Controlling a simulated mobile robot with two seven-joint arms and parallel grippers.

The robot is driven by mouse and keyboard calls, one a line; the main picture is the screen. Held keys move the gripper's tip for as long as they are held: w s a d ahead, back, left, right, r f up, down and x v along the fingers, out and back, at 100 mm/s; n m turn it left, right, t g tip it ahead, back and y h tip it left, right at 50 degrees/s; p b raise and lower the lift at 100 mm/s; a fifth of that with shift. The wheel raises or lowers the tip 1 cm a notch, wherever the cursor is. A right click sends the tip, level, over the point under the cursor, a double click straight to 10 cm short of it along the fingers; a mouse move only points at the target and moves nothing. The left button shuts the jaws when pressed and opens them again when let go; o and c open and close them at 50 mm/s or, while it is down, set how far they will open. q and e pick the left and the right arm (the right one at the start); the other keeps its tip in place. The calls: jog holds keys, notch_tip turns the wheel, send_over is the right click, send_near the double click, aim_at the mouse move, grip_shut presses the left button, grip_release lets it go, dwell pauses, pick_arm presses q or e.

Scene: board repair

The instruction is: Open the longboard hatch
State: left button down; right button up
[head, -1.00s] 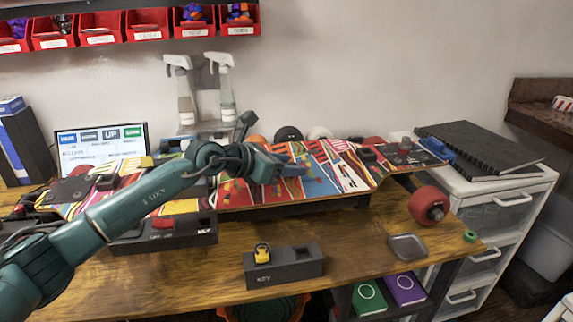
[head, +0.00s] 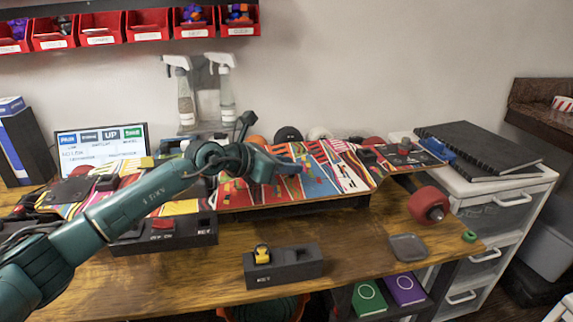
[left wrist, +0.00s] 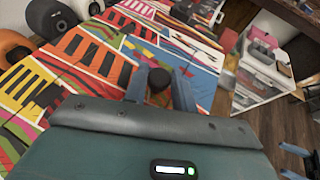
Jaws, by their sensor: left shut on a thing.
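The longboard (head: 340,175) lies across the wooden workbench, its deck covered in a bright multicoloured pattern. My left gripper (head: 297,169) is low over the middle of the deck. In the left wrist view, its two blue-grey fingers (left wrist: 160,90) are shut on a small dark round knob (left wrist: 158,80) at the patterned deck surface. The knob's lower part is hidden by the gripper. I cannot make out the outline of the hatch or any raised panel.
A dark block with a yellow key-like piece (head: 285,265) and a grey tray (head: 408,247) stand on the front of the workbench (head: 350,260). A red wheel (head: 428,205) sticks out at the board's right end. Spray bottles (head: 226,95) and a screen (head: 100,142) stand behind.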

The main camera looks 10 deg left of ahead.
pick_arm(q)
jog(key=shift+w+r+p, duration=0.1)
jog(key=shift+r+p, duration=0.35)
jog(key=shift+r, duration=0.1)
jog(key=shift+w+r+n+g+p, duration=0.1)
jog(key=shift+r+n+g+p, duration=0.25)
jog(key=shift+n+p, duration=0.1)
jog(key=shift+w+a+r+n+g+p, duration=0.15)
jog(key=shift+w+r+n+g+p, duration=0.15)
jog(key=shift+r+p, duration=0.3)
jog(key=shift+w+a+r+n+g+p, duration=0.1)
jog(key=shift+w+r+n+g+p, duration=0.15)
jog(key=shift+r+p, duration=0.25)
jog(key=shift+w+a+r+n+g+h+p, duration=0.25)
jog(key=shift+w+r+n+g+h+p, duration=0.05)
jog(key=shift+w+r+n+g+p, duration=0.5)
jog(key=shift+w+a+r+g, duration=0.15)
jog(key=shift+w+r+g, duration=0.15)
jog(key=shift+w+r, duration=0.05)
pick_arm(e)
jog(key=shift+w+a+f+g, duration=0.3)
jog(key=shift+w+a+g, duration=0.05)
jog(key=shift+a+g, duration=0.25)
jog(key=shift+w+a+f+g, duration=0.3)
jog(key=shift+w+a+g, duration=0.05)
jog(key=shift+a+g, duration=0.2)
jog(key=shift+f, duration=0.1)
jog(key=shift+c, duration=0.3)
